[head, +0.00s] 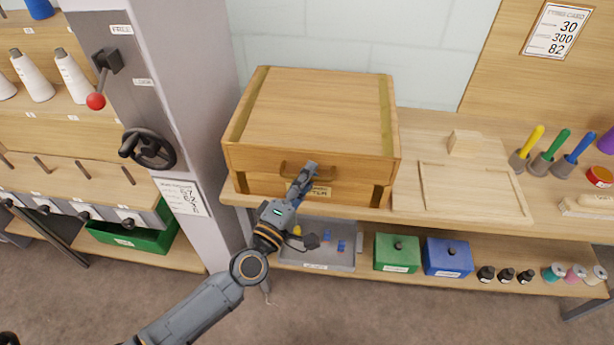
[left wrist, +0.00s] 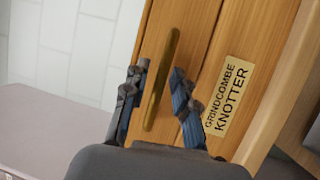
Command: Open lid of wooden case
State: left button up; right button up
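The wooden case (head: 320,108) stands on the workbench with its lid down. My left gripper (head: 304,178) is at the front of the case by the handle. In the left wrist view the brass handle (left wrist: 161,80) lies between the two spread fingers of the left gripper (left wrist: 158,95), with gaps beside it. A label (left wrist: 226,95) reading "Grindcombe Knotter" is on the case front beside the handle. My right gripper is not in view.
A grey column (head: 165,100) with a red-knobbed lever stands close left of the case. A wooden board (head: 465,190) lies right of it. Below are a grey tray (head: 318,258), a green box (head: 397,254) and a blue box (head: 447,257).

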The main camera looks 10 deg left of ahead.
pick_arm(q)
jog(key=c, duration=0.3)
grip_shut()
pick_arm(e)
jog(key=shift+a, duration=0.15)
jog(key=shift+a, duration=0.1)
